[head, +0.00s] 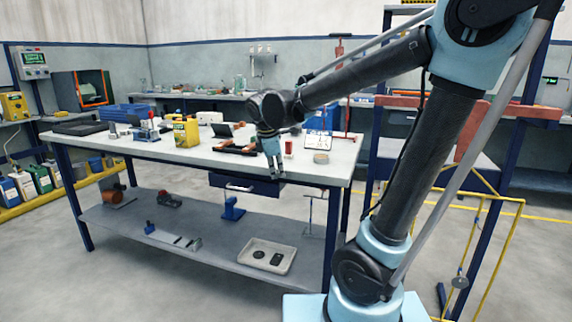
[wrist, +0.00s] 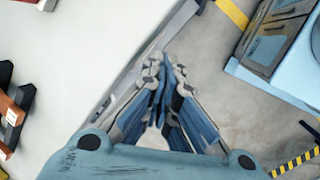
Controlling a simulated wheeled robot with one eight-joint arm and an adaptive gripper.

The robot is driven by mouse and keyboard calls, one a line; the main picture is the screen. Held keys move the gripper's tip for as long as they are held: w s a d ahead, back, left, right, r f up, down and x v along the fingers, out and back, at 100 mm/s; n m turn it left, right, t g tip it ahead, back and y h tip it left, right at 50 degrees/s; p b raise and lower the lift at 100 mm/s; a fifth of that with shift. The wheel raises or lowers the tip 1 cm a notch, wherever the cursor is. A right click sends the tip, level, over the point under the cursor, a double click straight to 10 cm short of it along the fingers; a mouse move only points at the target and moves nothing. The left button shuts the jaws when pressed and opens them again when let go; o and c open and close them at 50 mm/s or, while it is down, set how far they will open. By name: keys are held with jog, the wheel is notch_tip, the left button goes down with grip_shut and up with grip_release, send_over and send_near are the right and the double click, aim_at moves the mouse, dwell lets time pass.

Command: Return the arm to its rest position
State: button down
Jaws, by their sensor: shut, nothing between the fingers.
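My gripper (head: 275,168) hangs fingers-down at the front edge of the workbench (head: 222,157) in the head view, near the bench's right half. In the wrist view my gripper (wrist: 166,68) shows its blue fingers drawn together at the tips, with nothing between them. My arm (head: 350,75) reaches from its base at the lower right up to an elbow at the top right, then down and left to the wrist over the bench.
On the bench are a yellow can (head: 186,132), a roll of tape (head: 321,158) and a blue bin (head: 128,112). A tray (head: 266,256) sits on the lower shelf. A yellow-framed rack (head: 485,250) stands right of my arm. Open floor lies in front of the bench.

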jog(key=s+d+f+m+g+y, duration=0.1)
jog(key=s+d+f+m, duration=0.1)
jog(key=s+d+m, duration=0.4)
jog(key=s+d+f+m+y, duration=0.1)
jog(key=d+m, duration=0.2)
jog(key=d, duration=0.4)
jog(key=s+d+f+m, duration=0.9)
jog(key=s+d+m, duration=0.1)
jog(key=s, duration=0.1)
jog(key=shift+f, duration=0.4)
jog(key=shift+s, duration=0.1)
jog(key=shift+w+f, duration=0.2)
jog(key=shift+w, duration=0.2)
